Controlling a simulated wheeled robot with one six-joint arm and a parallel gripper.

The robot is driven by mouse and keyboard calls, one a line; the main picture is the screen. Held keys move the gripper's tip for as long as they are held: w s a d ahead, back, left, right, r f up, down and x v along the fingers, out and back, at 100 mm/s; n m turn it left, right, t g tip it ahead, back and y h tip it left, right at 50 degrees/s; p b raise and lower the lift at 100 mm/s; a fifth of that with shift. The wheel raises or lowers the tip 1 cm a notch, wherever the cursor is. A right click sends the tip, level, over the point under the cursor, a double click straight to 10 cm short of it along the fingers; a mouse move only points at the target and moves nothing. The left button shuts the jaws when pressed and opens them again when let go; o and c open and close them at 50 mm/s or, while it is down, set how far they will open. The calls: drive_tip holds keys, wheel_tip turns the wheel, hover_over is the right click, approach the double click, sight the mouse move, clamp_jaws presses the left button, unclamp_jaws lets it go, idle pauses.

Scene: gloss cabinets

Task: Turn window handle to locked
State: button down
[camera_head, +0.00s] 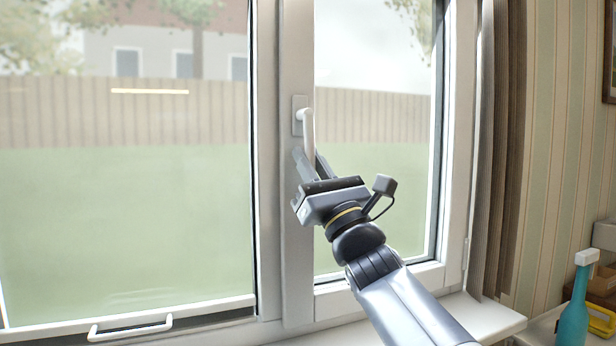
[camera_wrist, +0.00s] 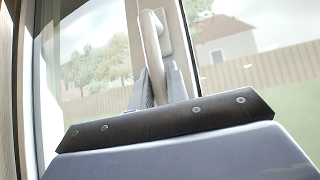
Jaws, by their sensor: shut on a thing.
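The white window handle (camera_head: 307,130) sits on its plate on the frame post between the two panes. Its lever hangs down from the plate. My gripper (camera_head: 309,160) reaches up to the lever from below, with its fingers around the lower end. In the wrist view the handle (camera_wrist: 153,40) stands between the two fingertips (camera_wrist: 158,80), and the gripper is shut on it. The lever's lowest part is hidden by my fingers. The window sash (camera_head: 375,270) on the right appears closed against its frame.
A horizontal white pull handle (camera_head: 131,327) is on the lower rail of the left pane. A sill (camera_head: 490,315) runs below the window. A grey-brown curtain (camera_head: 502,150) hangs on the right. A teal bottle (camera_head: 575,310) stands at the bottom right.

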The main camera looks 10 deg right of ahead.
drive_tip(key=shift+a+m+t+h, duration=0.2)
drive_tip(key=shift+m+t+h, duration=0.2)
drive_tip(key=shift+m+h, duration=0.3)
drive_tip(key=shift+m+b, duration=0.3)
drive_tip(key=c, duration=1.4)
unclamp_jaws()
drive_tip(key=shift+s+f, duration=0.1)
drive_tip(key=b+v, duration=0.1)
drive_tip(key=v, duration=0.9)
drive_tip(key=shift+s+f, duration=0.2)
drive_tip(key=shift+f, duration=0.05)
